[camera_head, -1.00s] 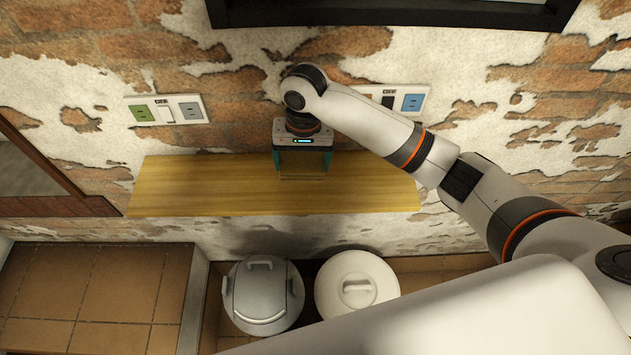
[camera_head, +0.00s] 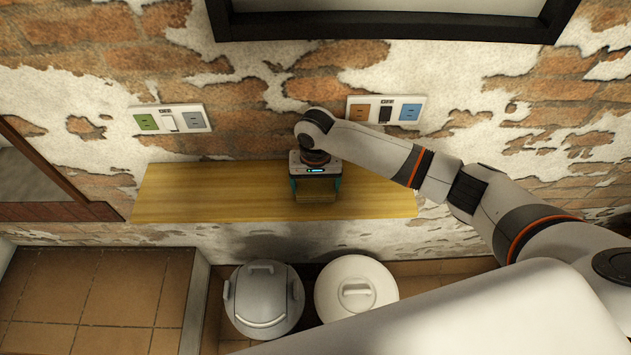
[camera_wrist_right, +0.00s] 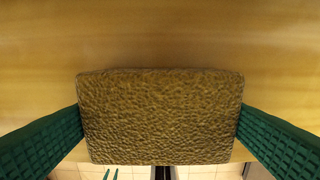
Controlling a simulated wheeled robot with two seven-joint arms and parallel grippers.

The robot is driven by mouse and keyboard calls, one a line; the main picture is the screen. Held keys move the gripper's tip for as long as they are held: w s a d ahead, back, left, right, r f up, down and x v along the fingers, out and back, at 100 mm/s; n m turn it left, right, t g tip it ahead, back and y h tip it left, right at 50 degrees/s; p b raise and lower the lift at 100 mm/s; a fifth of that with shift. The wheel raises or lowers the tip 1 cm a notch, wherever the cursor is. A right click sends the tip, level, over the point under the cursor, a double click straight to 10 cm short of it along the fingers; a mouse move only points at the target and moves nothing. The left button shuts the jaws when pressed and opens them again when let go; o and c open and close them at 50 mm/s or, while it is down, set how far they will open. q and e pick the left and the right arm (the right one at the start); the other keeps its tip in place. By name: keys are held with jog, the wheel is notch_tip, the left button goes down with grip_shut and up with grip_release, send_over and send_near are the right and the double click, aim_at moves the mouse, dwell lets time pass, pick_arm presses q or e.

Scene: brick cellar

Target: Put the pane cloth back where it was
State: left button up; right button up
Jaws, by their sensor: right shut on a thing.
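The pane cloth shows in the right wrist view as a brown, rough-textured, block-shaped piece (camera_wrist_right: 160,117). My right gripper (camera_wrist_right: 160,128) is shut on it, with one green ridged finger against each side. In the head view the right gripper (camera_head: 316,192) points down at the wooden shelf (camera_head: 220,190), right of its middle. The cloth (camera_head: 316,196) shows there as a small brown patch between the fingers. I cannot tell whether it touches the shelf. My left gripper is not in view.
The shelf top is bare on both sides of the gripper. Socket plates (camera_head: 171,119) (camera_head: 386,109) are on the brick wall behind it. A grey lidded bin (camera_head: 262,300) and a white lidded bin (camera_head: 356,292) stand below. A dark-framed panel (camera_head: 390,22) is above.

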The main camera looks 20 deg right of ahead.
aim_at(315, 184)
jog(key=o, duration=0.7)
notch_tip(315, 184, up, 12)
jog(key=b, duration=0.1)
dwell(0.4)
